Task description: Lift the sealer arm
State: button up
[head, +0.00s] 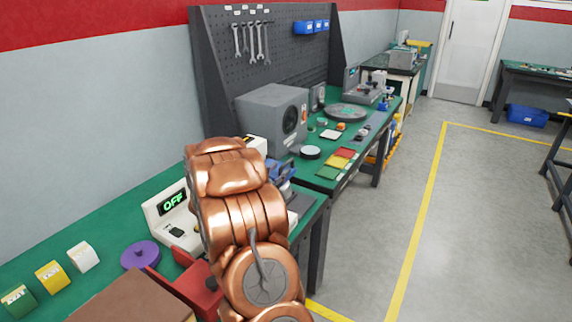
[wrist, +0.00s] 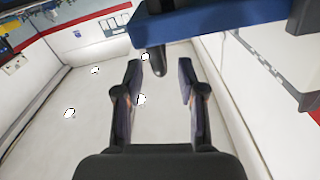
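In the wrist view, a blue bar (wrist: 215,25), which looks like the sealer arm, crosses the top of the picture. A dark rounded knob (wrist: 156,60) hangs below its left part. My gripper (wrist: 160,72) is open, with one finger on each side of the knob and gaps visible on both sides. In the head view, my copper arm hides my gripper and most of the sealer. A blue part (head: 283,171) shows just right of my arm. A white box (head: 172,217) with a green "OFF" display stands left of my arm.
A grey machine (head: 272,115) stands behind my arm. The floor on the right (head: 470,220) is clear.

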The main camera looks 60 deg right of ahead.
jog(key=shift+w+d+p, duration=0.15)
jog(key=shift+d+p, duration=0.35)
jog(key=shift+d, duration=2.05)
grip_shut()
